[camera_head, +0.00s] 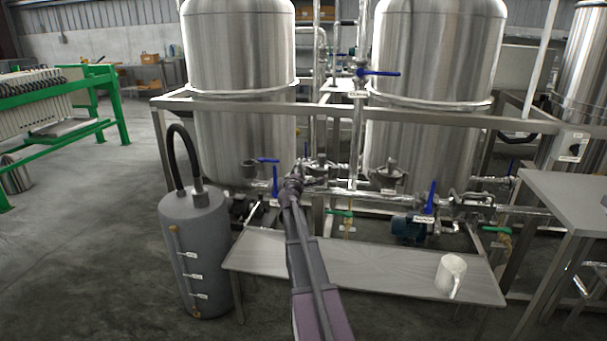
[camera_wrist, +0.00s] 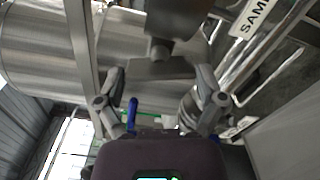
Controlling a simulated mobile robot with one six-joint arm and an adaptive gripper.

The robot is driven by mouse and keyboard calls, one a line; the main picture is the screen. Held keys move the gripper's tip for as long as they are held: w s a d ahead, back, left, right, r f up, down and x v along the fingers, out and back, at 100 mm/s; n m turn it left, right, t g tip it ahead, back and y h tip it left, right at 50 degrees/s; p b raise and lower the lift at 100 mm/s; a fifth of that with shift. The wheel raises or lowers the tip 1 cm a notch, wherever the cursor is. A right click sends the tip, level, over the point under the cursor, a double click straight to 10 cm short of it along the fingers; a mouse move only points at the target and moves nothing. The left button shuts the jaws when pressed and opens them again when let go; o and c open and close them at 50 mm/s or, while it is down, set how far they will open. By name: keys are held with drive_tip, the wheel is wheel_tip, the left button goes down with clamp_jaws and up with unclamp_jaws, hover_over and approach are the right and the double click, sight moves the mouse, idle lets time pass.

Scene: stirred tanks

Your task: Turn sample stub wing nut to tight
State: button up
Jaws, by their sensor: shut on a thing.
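My gripper (camera_head: 294,180) reaches to the pipework at the foot of the left tank; the wing nut there is hidden behind it in the head view. In the wrist view my gripper (camera_wrist: 160,76) has its two fingers on either side of a grey wing nut (camera_wrist: 158,70) and is shut on its wings. A dark round stub (camera_wrist: 172,22) shows directly above the nut. A white label (camera_wrist: 256,14) beginning "SAM" is at the upper right, partly cut off. I cannot tell how tight the nut is.
A grey cylinder (camera_head: 197,255) with a black hose stands at the left. Blue-handled valves (camera_head: 432,196) and a frame rail (camera_head: 335,112) surround the pipework. Open floor is at the left.

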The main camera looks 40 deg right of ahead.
drive_tip(key=shift+s+a+m, duration=0.1)
drive_tip(key=shift+s+m, duration=0.05)
drive_tip(key=shift+m, duration=1.45)
drive_tip(key=o, duration=0.8)
drive_tip(key=shift+o, duration=0.2)
drive_tip(key=v, duration=1.1)
drive_tip(key=shift+s+a, duration=0.25)
drive_tip(key=shift+a, duration=0.05)
